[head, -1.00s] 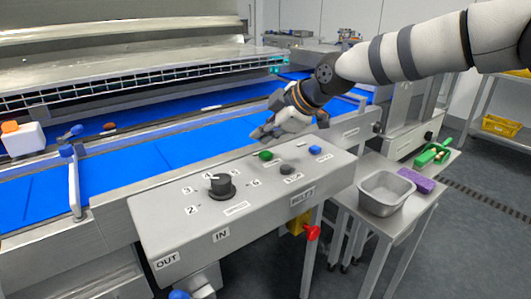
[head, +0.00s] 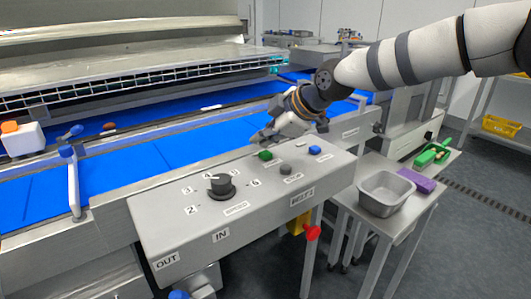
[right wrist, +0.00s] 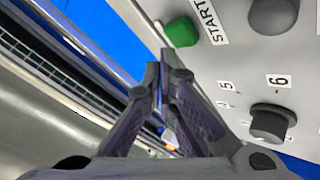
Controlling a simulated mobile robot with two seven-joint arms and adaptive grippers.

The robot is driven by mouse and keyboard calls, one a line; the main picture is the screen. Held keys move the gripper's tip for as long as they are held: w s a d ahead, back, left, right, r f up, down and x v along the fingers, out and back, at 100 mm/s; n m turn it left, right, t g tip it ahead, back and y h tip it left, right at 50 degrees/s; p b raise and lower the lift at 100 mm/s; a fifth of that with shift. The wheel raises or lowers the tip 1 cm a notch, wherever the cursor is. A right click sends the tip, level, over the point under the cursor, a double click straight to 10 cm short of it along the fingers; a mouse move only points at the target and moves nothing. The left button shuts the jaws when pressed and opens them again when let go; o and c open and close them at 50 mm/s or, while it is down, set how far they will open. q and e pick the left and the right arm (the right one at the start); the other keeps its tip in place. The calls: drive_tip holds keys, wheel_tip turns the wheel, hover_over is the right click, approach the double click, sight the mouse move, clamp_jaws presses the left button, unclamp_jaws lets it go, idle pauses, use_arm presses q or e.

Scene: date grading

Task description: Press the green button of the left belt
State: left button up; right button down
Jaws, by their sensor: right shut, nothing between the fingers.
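The green button (head: 265,155) sits on the far side of the grey control box (head: 185,245), beside the belt. In the right wrist view the green button (right wrist: 181,32) lies beside a START label. My right gripper (head: 257,139) is shut and empty, just beyond and above the green button. In the right wrist view its fingertips (right wrist: 161,76) are together, below the button in the picture and apart from it. My left gripper is not in view.
A metal bin (head: 386,193) stands on a side table. Blue belts (head: 120,170) run behind.

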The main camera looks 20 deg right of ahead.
idle(0.6)
drive_tip(key=shift+f, duration=0.45)
